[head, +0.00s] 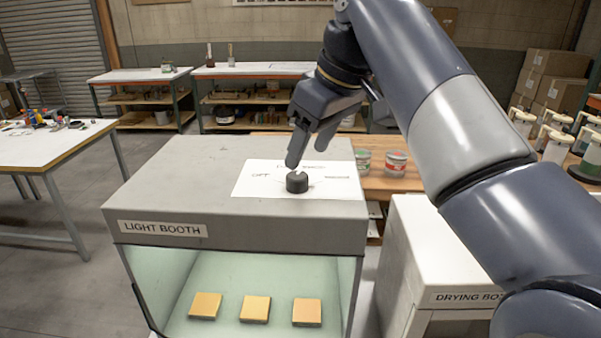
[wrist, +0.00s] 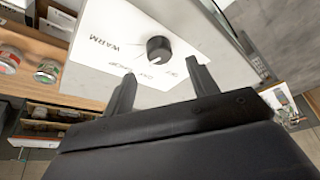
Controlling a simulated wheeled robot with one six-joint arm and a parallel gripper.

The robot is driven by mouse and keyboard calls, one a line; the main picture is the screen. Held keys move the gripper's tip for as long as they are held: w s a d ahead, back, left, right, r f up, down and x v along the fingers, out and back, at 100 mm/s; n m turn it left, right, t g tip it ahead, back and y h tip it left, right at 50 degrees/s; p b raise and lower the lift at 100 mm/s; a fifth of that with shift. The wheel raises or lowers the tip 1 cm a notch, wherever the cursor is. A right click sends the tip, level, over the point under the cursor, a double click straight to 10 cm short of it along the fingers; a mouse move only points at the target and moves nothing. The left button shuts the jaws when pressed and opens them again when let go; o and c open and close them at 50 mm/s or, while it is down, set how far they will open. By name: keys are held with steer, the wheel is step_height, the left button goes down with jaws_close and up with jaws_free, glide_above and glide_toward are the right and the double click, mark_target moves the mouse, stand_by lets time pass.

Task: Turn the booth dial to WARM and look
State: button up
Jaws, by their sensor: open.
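The light booth (head: 150,185) is a grey box with an open, lit front. Its black round dial (head: 297,182) stands on a white label sheet (head: 250,178) on the booth's top. In the wrist view the dial (wrist: 159,49) has WARM printed to its left; other lettering lies nearer the fingers and is hard to read. A pale mark shows on the dial, but I cannot tell its exact setting. My gripper (head: 308,147) is open, pointing down just above and behind the dial. In the wrist view its two fingers (wrist: 160,76) are apart, with the dial beyond their tips.
Three orange-yellow tiles (head: 255,309) lie inside the booth. A white drying box (head: 425,235) stands to the right, under my arm. Two cans (head: 396,163) sit on a wooden bench behind. A white table (head: 50,145) is at the left, with open floor between.

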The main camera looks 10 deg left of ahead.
mark_target(298, 175)
steer(key=x, duration=0.5)
steer(key=shift+w+a+f, duration=0.1)
steer(key=shift+f, duration=0.2)
steer(key=shift+c, duration=0.5)
steer(key=c, duration=0.9)
